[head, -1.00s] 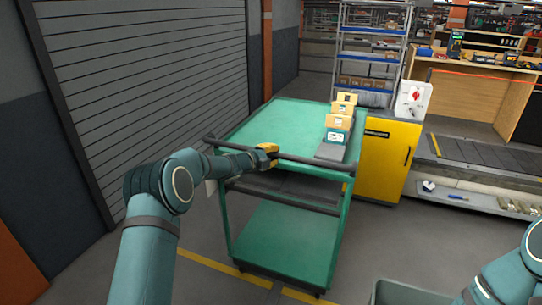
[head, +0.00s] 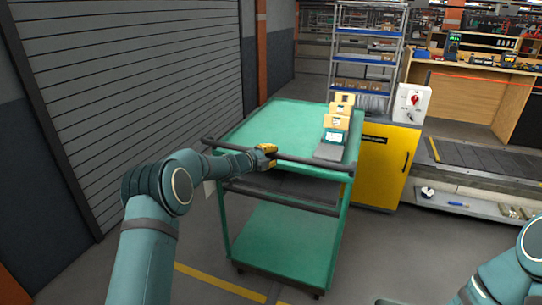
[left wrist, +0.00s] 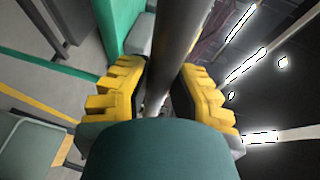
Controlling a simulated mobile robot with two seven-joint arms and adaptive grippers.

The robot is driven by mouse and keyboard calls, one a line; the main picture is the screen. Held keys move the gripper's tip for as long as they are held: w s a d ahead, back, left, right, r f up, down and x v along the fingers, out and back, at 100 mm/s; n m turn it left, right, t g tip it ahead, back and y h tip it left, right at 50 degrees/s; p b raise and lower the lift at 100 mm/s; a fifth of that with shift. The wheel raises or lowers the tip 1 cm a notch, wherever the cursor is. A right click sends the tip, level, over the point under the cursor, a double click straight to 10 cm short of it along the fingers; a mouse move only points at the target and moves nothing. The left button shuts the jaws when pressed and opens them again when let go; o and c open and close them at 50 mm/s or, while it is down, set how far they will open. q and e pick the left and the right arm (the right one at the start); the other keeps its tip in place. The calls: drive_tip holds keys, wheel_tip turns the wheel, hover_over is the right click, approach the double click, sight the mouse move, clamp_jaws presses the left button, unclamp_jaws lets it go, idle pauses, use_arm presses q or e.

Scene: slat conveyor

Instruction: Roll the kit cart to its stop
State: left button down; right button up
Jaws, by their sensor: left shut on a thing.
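The green kit cart (head: 287,240) stands upright on the floor ahead of me, with a top tray and a lower shelf. Its dark push bar (head: 310,166) runs across the near side. My left gripper (head: 268,154) is shut on the push bar, left of its middle. In the left wrist view the yellow fingers of my left gripper (left wrist: 160,92) lie on both sides of the dark bar (left wrist: 176,40). My right arm shows at the lower right edge, but its gripper is out of view. No stop for the cart can be made out.
A yellow cabinet (head: 385,165) is close on the right, by the conveyor (head: 490,166). A grey shutter wall (head: 120,90) is on the left. Yellow floor lines (head: 215,282) cross beneath the cart.

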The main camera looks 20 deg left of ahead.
use_arm(q)
drive_tip(key=shift+d, duration=0.1)
drive_tip(key=c, duration=0.8)
unclamp_jaws()
drive_tip(key=v, duration=1.2)
